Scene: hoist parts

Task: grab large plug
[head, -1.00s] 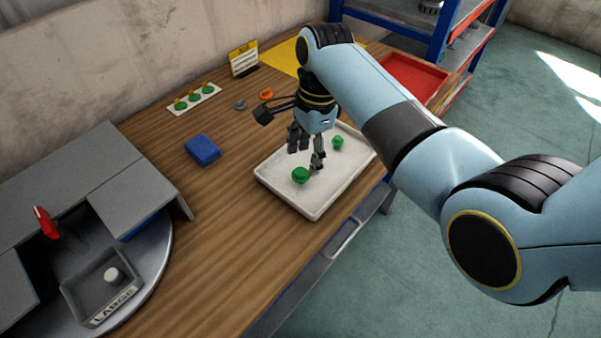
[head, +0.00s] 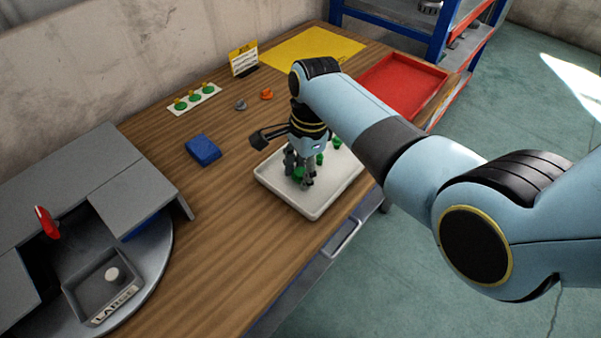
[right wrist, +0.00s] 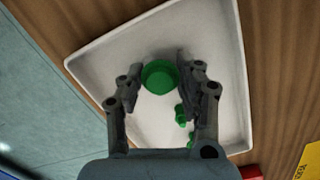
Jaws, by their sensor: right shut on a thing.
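The large green plug (head: 299,174) is in the white tray (head: 315,212), partly hidden by my right gripper's fingers in the head view. My right gripper (head: 299,180) points down over the tray and is shut on this plug. In the right wrist view the plug's round green top (right wrist: 160,77) shows between the two fingertips (right wrist: 158,72). Whether it still touches the tray floor, I cannot tell. Two smaller green pieces (head: 320,158) (head: 336,142) lie in the tray beyond the gripper. My left gripper is not in view.
A blue block (head: 203,150) lies left of the tray. Behind are a grey piece (head: 240,104), an orange piece (head: 266,94), and a white strip with green pieces (head: 194,99). A red tray (head: 400,85) stands back right. A bin labelled LARGE (head: 105,285) is front left.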

